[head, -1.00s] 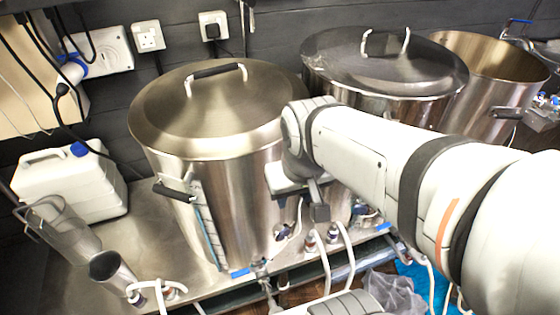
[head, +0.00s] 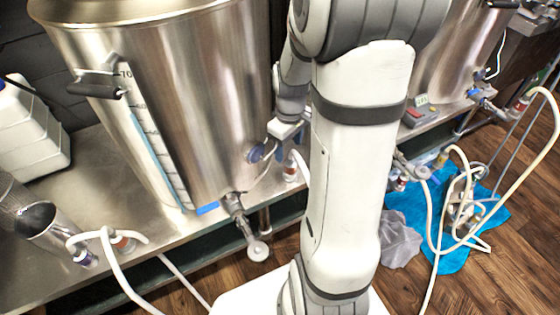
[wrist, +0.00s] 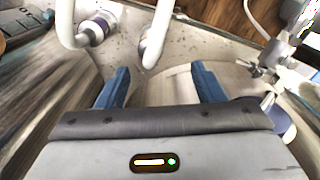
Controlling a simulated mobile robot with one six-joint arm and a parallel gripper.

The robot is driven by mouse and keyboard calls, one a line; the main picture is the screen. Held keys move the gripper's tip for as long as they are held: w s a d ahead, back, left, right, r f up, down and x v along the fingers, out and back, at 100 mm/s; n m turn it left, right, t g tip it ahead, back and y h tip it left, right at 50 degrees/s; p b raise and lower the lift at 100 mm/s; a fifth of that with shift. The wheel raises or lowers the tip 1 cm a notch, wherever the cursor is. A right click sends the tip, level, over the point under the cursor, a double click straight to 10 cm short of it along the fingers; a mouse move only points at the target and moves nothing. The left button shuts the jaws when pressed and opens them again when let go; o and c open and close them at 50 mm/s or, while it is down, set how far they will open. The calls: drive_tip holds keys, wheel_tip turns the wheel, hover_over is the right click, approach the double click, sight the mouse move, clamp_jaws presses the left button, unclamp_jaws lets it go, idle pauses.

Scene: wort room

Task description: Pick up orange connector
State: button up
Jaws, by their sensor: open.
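Several hose-end connectors stand on the steel counter. An orange-red one (head: 123,242) stands at the lower left, on a white hose. A red-orange one (head: 290,170) stands in the middle, beside my arm. I cannot tell which is the orange connector meant. My gripper (wrist: 162,84) is open with nothing between its blue fingertips. In the wrist view, a purple-banded connector (wrist: 98,27) on a white hose lies ahead and left. A second white hose (wrist: 156,38) bends down ahead of the fingers; its end is unclear. In the head view, my arm mostly hides the gripper.
A large steel kettle (head: 175,100) with a valve (head: 240,215) stands left of my arm. Another kettle (head: 455,55) is at right. A purple-banded connector (head: 85,258) and steel jugs stand at left. A blue cloth (head: 445,225) and loose hoses lie on the wooden floor.

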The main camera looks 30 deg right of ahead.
sight(291, 158)
drive_tip(key=f, duration=0.2)
drive_tip(key=d+f+b, duration=0.1)
drive_tip(key=f, duration=0.1)
drive_tip(key=f+b, duration=0.1)
drive_tip(key=f, duration=0.1)
drive_tip(key=shift+w+d+f, duration=0.1)
drive_tip(key=shift+w+d, duration=0.1)
drive_tip(key=shift+w, duration=0.1)
wheel_tip(291, 158, down, 6)
drive_tip(key=shift+w+r+b, duration=0.1)
drive_tip(key=shift+r+b, duration=0.05)
drive_tip(key=shift+b, duration=1.05)
drive_tip(key=shift+r, duration=0.1)
drive_tip(key=shift+c, duration=0.4)
drive_tip(key=c, duration=1)
wheel_tip(291, 158, up, 10)
drive_tip(key=p, duration=0.3)
drive_tip(key=shift+p, duration=0.35)
drive_tip(key=shift+c, duration=0.2)
drive_tip(key=shift+r+p, duration=1.95)
drive_tip(key=shift+r, duration=0.35)
